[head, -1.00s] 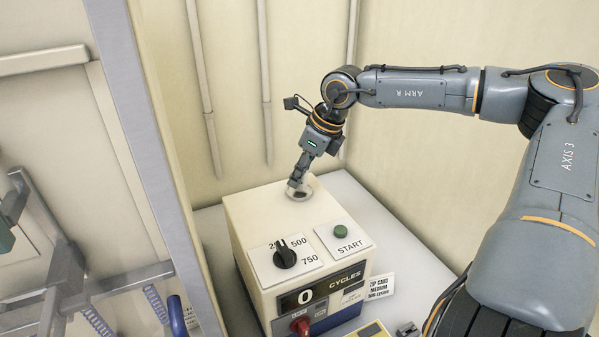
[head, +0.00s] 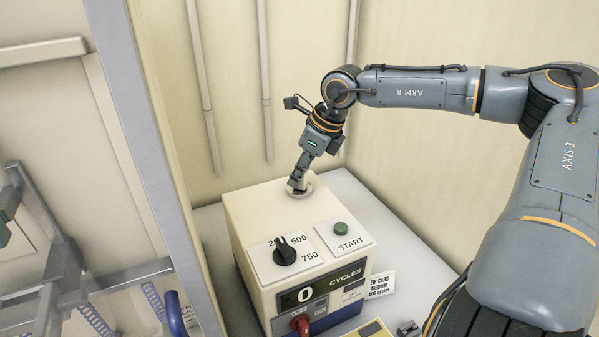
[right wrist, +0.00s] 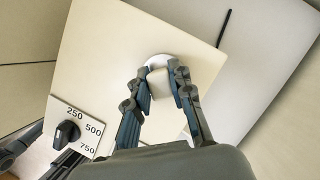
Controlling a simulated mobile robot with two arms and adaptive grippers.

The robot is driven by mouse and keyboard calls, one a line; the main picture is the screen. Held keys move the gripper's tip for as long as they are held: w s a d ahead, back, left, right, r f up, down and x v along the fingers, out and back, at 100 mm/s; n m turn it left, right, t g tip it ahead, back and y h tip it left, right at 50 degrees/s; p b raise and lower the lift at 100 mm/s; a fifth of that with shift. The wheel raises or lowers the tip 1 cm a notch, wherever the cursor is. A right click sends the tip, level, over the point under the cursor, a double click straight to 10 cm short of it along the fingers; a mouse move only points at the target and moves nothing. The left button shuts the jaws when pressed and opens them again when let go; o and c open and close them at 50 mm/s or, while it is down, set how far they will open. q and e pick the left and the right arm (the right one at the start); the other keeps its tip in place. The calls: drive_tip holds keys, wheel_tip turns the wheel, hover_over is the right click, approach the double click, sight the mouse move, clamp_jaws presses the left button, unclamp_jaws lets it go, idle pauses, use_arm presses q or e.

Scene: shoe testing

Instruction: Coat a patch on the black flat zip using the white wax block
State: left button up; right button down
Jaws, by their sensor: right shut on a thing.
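My right gripper (head: 297,188) is down at the top of the cream machine (head: 250,212), over a pale round spot near its back edge. In the right wrist view its two fingers (right wrist: 161,82) are shut on a small white block (right wrist: 160,84), which I take for the wax block. The block is over or on the round pale disc (right wrist: 158,61); whether it touches is unclear. A thin black strip (right wrist: 224,28) lies on the grey surface beyond the machine; I cannot tell whether it is the zip. My left gripper is not seen.
The machine has a black dial (head: 285,252), a green start button (head: 340,228), a counter reading 0 (head: 305,295) and a red knob (head: 301,325). A metal frame with blue springs (head: 155,302) is at left.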

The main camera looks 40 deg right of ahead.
drive_tip(key=shift+s+f+b, duration=0.1)
drive_tip(key=shift+f+b, duration=0.15)
drive_tip(key=shift+b, duration=0.2)
idle(1.6)
drive_tip(key=shift+r+p, duration=0.4)
drive_tip(key=shift+r, duration=0.5)
drive_tip(key=shift+r+p, duration=1.3)
drive_tip(key=shift+r, duration=1.5)
drive_tip(key=shift+f, duration=0.1)
